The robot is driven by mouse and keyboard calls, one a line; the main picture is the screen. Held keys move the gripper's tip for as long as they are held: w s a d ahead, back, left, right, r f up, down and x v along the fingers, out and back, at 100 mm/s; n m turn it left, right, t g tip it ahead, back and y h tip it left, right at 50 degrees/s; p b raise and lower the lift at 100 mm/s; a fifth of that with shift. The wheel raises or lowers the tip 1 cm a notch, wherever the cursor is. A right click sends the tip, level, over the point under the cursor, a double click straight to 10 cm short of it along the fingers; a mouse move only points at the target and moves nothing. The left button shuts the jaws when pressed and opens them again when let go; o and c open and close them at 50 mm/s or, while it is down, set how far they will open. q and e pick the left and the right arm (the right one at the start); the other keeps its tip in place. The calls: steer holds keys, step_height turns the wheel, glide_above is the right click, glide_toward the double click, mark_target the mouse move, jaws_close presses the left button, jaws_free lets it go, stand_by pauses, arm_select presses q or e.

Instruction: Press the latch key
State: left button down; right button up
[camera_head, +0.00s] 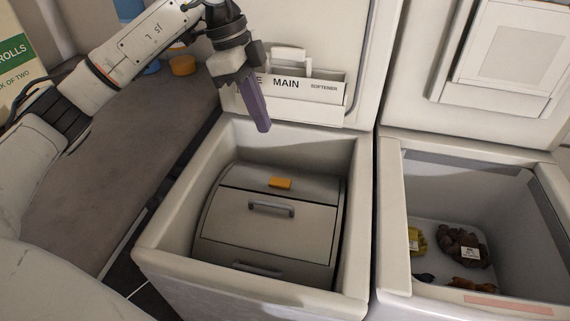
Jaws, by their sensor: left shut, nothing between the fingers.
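The orange latch key (280,183) sits on top of the grey drum (230,178), near its upper edge, inside the left toploader (160,243). A grey handle (271,208) is on the drum just below the key. My left gripper (262,127) is shut, with its purple-grey fingers pointing down above the back rim of the left toploader. It is above and behind the key, apart from it, and holds nothing. The key is in plain sight. My right gripper is not in view.
The left toploader's raised lid holds a detergent drawer (325,112) marked MAIN and SOFTENER, close behind my left gripper. The right toploader (394,245) stands open with several small items inside. A grey counter (110,165) lies to the left, with an orange lid (183,66) on it.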

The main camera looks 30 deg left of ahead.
arm_select(q)
steer(key=shift+w+d+f, duration=0.1)
glide_above(282, 181)
steer(key=a, duration=0.1)
step_height(282, 181, down, 12)
steer(key=shift+f+b, duration=0.1)
steer(key=shift+b, duration=0.2)
steer(key=shift+f, duration=0.65)
